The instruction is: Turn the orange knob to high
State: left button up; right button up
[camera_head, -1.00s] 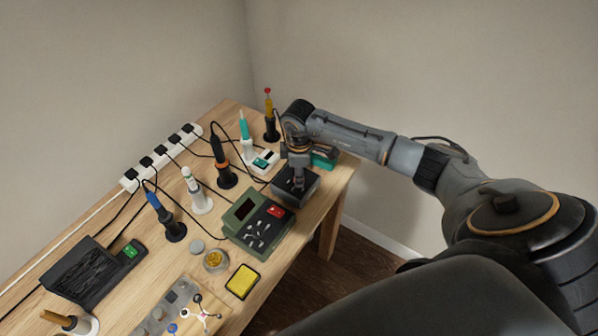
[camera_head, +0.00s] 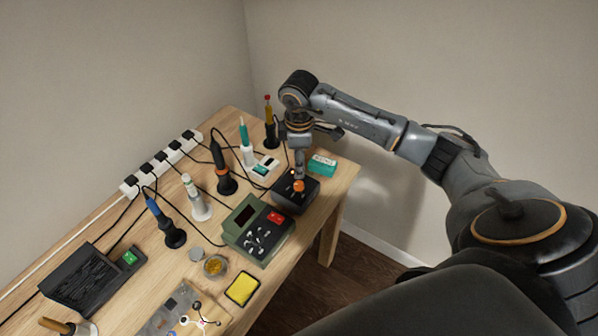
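The orange knob (camera_head: 298,186) shows on top of a small black box (camera_head: 295,200) near the far right end of the table. My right gripper (camera_head: 299,172) points down just above and behind the knob. Its fingertips are small and dark here, so I cannot tell whether they are apart or touch the knob. The knob's markings are too small to read. My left gripper is out of view.
Several soldering irons in stands, including an orange-ringed one (camera_head: 222,170), and loose cables crowd the left side.

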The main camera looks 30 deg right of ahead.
jog(key=shift+r, duration=1.45)
jog(key=shift+a, duration=0.15)
